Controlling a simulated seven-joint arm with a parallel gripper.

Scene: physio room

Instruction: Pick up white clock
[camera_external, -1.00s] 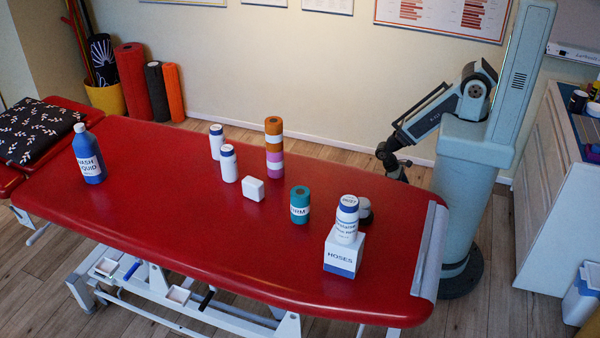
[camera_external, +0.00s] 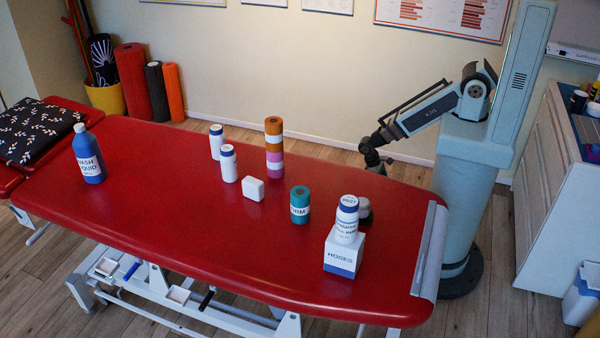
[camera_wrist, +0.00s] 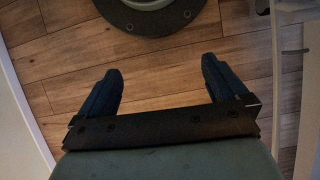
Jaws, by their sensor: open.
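The white clock may be the small white rounded block (camera_external: 254,189) standing on the middle of the red table; no dial shows from this side. My gripper (camera_external: 376,168) is at the table's far edge, to the right of the block and well apart from it. In the wrist view my gripper (camera_wrist: 160,92) shows two dark fingers spread wide with nothing between them. That view shows wood floor and no clock.
Two white bottles (camera_external: 228,164) and a stack of coloured rolls (camera_external: 274,150) stand behind the block on the red table (camera_external: 200,240). A teal roll (camera_external: 300,205), a dark-bodied jar (camera_external: 364,212) and a HOSES box (camera_external: 343,254) carrying a bottle (camera_external: 346,222) stand to its right.

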